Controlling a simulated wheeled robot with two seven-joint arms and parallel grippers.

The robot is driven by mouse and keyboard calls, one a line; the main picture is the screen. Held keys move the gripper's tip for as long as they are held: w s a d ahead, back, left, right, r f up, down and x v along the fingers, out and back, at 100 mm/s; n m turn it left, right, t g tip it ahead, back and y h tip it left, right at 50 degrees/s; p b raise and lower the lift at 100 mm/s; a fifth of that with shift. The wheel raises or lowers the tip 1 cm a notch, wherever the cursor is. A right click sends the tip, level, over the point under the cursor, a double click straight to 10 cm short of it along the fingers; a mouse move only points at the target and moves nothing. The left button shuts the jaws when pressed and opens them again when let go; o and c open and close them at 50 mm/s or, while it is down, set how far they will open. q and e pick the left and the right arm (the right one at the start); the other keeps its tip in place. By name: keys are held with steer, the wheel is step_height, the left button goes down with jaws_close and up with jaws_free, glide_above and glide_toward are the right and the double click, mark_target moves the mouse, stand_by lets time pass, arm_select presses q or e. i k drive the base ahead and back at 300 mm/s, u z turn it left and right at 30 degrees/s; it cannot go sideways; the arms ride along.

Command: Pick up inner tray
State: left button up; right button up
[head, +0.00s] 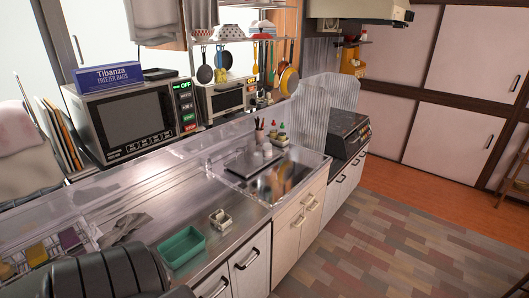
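A green open rectangular tray (183,248) lies on the steel counter near its front edge. It looks empty. It is the clearest tray in view, but I cannot tell if it is the inner tray. A clear see-through box (62,228) at the left of the counter has yellow and purple items in or behind it. Neither gripper can be made out. A large dark rounded form, probably part of me, covers the lower left and hides some of the counter. A grey-white flat shape (125,229) lies beyond it; I cannot tell what it is.
A small cream holder (220,218) stands right of the green tray. A microwave (138,116) with a blue freezer-bag box (108,76) on it stands behind. A sink (275,177) with a dark board is further right. Bare counter (170,196) lies between.

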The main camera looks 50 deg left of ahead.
mark_target(220, 219)
steer(key=i, duration=3.3)
steer(key=u, duration=3.25)
